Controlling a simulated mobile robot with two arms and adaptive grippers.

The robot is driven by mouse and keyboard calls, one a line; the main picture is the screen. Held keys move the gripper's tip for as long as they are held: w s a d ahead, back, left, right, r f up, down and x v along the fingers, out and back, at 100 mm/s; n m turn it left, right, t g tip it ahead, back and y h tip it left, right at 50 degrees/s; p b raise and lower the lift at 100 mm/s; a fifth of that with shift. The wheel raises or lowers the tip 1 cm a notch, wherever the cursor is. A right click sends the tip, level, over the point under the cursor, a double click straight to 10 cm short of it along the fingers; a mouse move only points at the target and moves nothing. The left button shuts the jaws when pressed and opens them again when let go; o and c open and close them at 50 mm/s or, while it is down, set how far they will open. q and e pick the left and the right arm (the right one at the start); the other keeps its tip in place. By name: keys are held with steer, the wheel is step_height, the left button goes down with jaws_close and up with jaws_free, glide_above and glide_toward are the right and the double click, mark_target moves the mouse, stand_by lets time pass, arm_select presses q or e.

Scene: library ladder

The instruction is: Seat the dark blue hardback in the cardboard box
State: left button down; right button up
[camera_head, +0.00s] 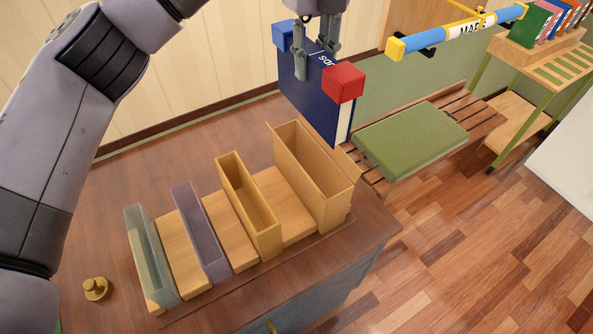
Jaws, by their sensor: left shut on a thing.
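The dark blue hardback (308,88) hangs upright in the camera_head view, with pale pages showing along its right edge. My left gripper (318,48) is shut on its top edge from above. A blue block (284,33) and a red block (343,83) sit at the book's two top corners. The tan cardboard box (327,205) is the largest and rightmost of the open boxes on the desk, and it looks empty. The book appears above and just beyond the box's far rim, apart from it. My right gripper is out of view.
Narrow yellow (262,240), purple (214,268) and greenish (155,285) boxes stand left of it on the wooden desk (125,205), with a brass knob (96,289). A green cushion (415,138) lies on a slatted bench behind. A blue-yellow bar (440,38) is at upper right.

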mark_target(315, 105)
arm_select(q)
steer(key=f, duration=0.5)
steer(key=f+p, duration=0.1)
steer(key=f, duration=0.2)
steer(key=shift+s+d+f, duration=0.3)
steer(key=shift+s, duration=0.05)
steer(key=shift+w+a+f+p, duration=0.1)
steer(key=shift+f+p, duration=0.5)
steer(key=shift+f, duration=2.45)
steer(key=shift+w+f+p, duration=0.1)
steer(key=shift+f+p, duration=0.5)
steer(key=shift+f, duration=2.45)
steer(key=c, duration=1.6)
jaws_free()
steer(key=shift+s, duration=0.1)
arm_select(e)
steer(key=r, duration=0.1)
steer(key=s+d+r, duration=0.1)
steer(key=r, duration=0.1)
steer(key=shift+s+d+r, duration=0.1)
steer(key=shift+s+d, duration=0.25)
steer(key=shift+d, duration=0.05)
arm_select(q)
steer(key=shift+o, duration=0.2)
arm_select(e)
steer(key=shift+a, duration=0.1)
